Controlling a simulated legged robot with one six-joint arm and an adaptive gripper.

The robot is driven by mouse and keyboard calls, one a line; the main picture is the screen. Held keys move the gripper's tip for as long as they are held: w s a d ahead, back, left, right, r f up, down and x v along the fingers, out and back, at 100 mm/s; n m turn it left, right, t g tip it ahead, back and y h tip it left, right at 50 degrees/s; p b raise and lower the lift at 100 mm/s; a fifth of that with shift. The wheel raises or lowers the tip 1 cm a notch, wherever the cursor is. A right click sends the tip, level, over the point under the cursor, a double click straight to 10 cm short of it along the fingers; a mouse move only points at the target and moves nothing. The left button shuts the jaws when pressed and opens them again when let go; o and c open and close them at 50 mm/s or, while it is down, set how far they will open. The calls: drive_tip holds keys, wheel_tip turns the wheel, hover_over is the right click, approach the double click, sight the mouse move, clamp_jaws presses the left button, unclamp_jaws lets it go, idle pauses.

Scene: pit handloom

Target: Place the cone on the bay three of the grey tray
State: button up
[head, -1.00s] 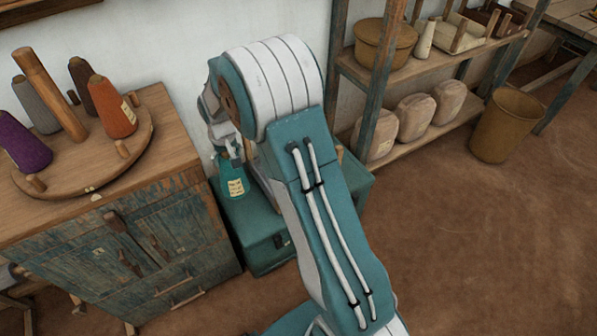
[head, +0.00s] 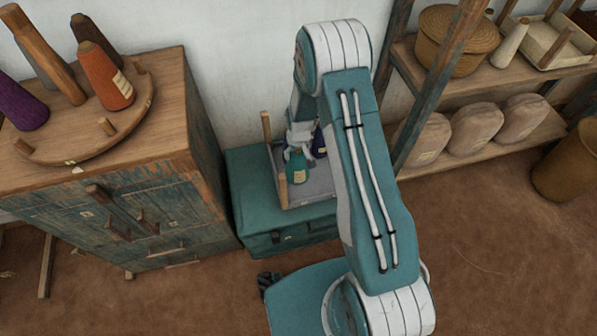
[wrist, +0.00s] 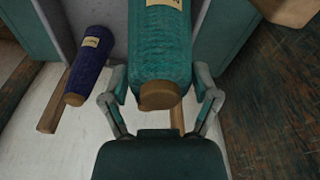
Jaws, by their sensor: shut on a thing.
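My gripper (head: 300,140) is shut on a teal-green cone (head: 297,168) with a cream label. The cone hangs roughly upright over the front left part of the grey tray (head: 318,186); I cannot tell whether its base touches the tray. In the wrist view the teal cone (wrist: 160,45) lies between my gripper's fingers (wrist: 161,97), its brown tip toward the palm. A navy cone (head: 319,143) stands on the tray just behind and right of it. It also shows in the wrist view (wrist: 86,62). My arm hides the tray's right part; bay markings are not readable.
The tray rests on a teal chest (head: 250,190), with wooden posts (head: 267,128) at its edge. A wooden cabinet (head: 150,190) with a round cone rack stands left. A shelf (head: 480,150) with wrapped bundles stands right. Open floor lies in front.

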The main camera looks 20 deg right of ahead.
wheel_tip(320, 180, down, 3)
drive_tip(key=shift+r, duration=0.1)
drive_tip(key=f, duration=0.4)
drive_tip(key=shift+d, duration=0.4)
drive_tip(key=shift+a, duration=0.2)
drive_tip(key=shift+a+f, duration=0.1)
drive_tip(key=o, duration=1.2)
drive_tip(key=shift+c, duration=0.2)
